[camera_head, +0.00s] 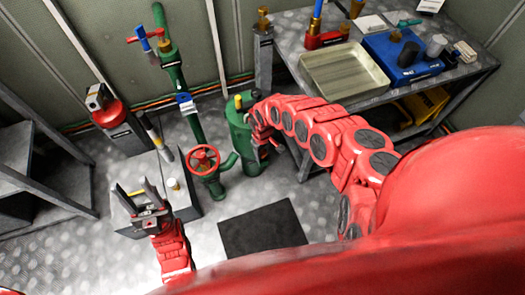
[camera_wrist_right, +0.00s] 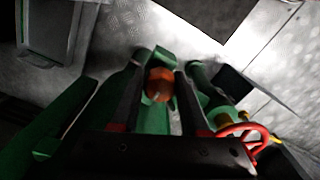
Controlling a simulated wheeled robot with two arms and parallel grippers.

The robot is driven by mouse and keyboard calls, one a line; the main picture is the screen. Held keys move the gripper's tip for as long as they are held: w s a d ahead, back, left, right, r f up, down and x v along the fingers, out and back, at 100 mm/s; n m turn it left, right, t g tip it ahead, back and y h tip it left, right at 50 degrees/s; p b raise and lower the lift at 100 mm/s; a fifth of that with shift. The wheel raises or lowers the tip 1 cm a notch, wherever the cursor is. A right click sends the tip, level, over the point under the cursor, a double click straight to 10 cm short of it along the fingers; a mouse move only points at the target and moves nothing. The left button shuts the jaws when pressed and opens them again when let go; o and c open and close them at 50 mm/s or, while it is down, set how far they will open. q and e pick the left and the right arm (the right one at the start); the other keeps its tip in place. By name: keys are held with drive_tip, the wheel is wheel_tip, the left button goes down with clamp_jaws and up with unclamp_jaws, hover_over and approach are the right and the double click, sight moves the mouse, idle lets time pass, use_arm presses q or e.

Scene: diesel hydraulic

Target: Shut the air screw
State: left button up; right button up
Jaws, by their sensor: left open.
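An orange-brown knob (camera_wrist_right: 160,85), which looks like the air screw, sits on a green body in the right wrist view. My right gripper (camera_wrist_right: 159,75) has one dark finger on each side of the knob; I cannot tell whether they touch it. In the head view, my red right arm reaches the upper right side of the green cylinder (camera_head: 236,132) and hides its fingers and the knob. My left gripper (camera_head: 137,196) is open and empty above a grey box at the lower left.
A red handwheel (camera_head: 203,160) and green piping stand left of the cylinder. The red wheel also shows in the right wrist view (camera_wrist_right: 243,137). A metal table (camera_head: 287,48) with a tray (camera_head: 344,72) is behind right. A dark mat (camera_head: 262,230) lies on open floor.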

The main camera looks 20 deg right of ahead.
clamp_jaws()
drive_tip(key=m, duration=0.8)
drive_tip(key=shift+a, duration=0.1)
drive_tip(key=m, duration=0.4)
drive_tip(key=shift+m, duration=0.3)
drive_tip(key=m, duration=0.3)
drive_tip(key=shift+m, duration=0.4)
drive_tip(key=o, duration=0.8)
unclamp_jaws()
drive_tip(key=shift+o, duration=0.2)
drive_tip(key=shift+r, duration=0.1)
